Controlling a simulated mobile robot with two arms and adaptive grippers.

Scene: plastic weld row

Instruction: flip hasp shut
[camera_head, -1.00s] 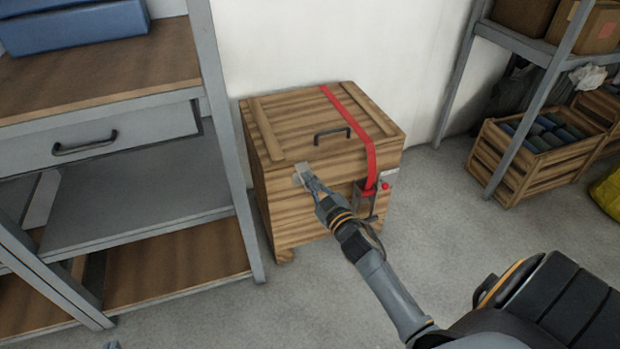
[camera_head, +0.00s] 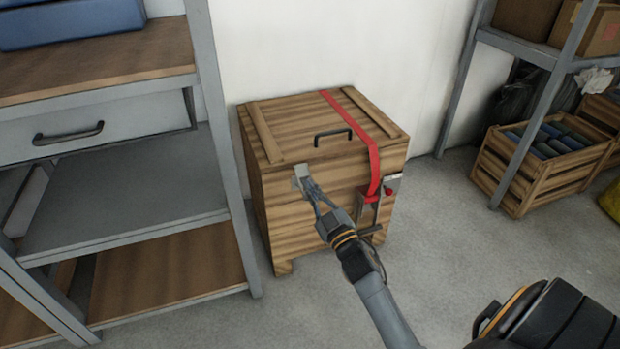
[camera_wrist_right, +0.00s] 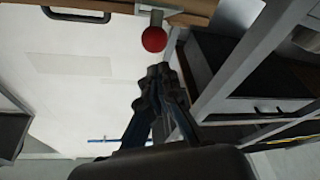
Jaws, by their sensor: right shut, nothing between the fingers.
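A wooden crate (camera_head: 300,214) with a closed lid stands on the floor by the wall. A small grey metal hasp plate (camera_head: 301,177) is on its front, left of centre near the lid seam. My right gripper (camera_head: 311,189) is shut and empty, its tips at or very near this plate; contact cannot be told. A second metal fitting with a red knob (camera_head: 391,190) is at the right of the front, by a red strap. The right wrist view shows the shut fingers (camera_wrist_right: 160,72) just below a red ball (camera_wrist_right: 154,39) on a metal stem. My left gripper is not in view.
A grey shelf unit with a drawer (camera_head: 100,137) stands close to the crate's left side. A black handle (camera_head: 333,134) is on the lid. A slatted bottle crate (camera_head: 541,160) stands at the right.

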